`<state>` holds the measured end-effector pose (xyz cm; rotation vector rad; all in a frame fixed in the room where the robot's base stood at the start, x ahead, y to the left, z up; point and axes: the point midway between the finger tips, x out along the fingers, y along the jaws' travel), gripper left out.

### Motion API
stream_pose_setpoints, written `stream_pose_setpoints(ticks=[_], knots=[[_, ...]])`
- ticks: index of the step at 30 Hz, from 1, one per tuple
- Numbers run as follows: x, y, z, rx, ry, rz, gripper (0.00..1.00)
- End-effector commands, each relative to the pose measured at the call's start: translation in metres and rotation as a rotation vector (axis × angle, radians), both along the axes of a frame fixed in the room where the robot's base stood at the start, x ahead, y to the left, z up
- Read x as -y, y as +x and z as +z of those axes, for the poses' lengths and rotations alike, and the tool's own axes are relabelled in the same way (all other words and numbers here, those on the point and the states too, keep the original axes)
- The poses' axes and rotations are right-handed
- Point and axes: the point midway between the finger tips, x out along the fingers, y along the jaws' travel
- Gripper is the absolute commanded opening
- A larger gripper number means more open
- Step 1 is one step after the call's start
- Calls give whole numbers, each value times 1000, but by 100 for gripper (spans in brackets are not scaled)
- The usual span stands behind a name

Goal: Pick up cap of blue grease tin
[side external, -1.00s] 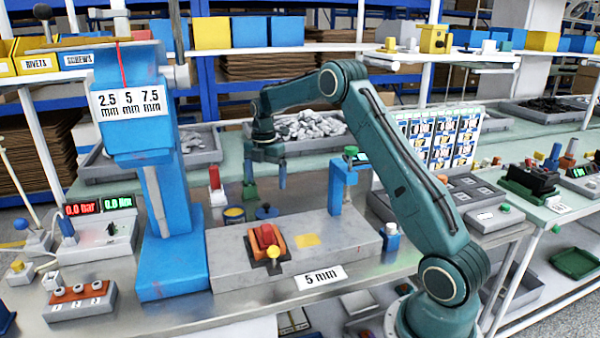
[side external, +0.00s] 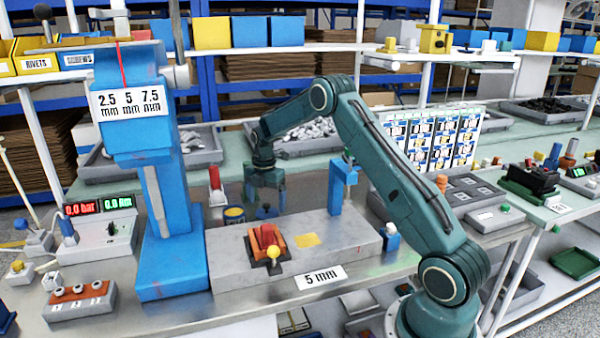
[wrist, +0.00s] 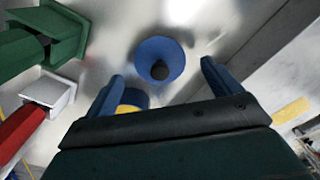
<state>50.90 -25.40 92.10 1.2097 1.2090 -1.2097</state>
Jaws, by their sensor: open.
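The blue grease tin (side external: 234,214) stands open behind the grey block, with yellow inside. In the wrist view the tin (wrist: 132,98) is partly hidden by my left finger and palm. Its cap, a blue disc with a dark round knob (side external: 266,212), lies apart from the tin, to its right. In the wrist view the cap (wrist: 152,48) shows between and just beyond my fingertips. My gripper (side external: 266,203) points down, low over the cap, open, with one finger on each side. It also shows open and empty in the wrist view (wrist: 163,69).
The grey block (side external: 225,255) with a red rocker switch (side external: 267,238) lies in front of the cap. A red-handled piece with a white base (side external: 216,185) stands behind the tin. A green piece (wrist: 55,30) is at the wrist view's upper left. A blue post (side external: 337,190) rises right.

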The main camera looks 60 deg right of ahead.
Motion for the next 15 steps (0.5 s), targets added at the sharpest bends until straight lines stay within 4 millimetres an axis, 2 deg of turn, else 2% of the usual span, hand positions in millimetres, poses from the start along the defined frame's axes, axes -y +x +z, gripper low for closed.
stream_pose_setpoints(ticks=[6,15], knots=[[0,0,-22,-1,1,0,90],[0,0,-24,1,0,0,90]])
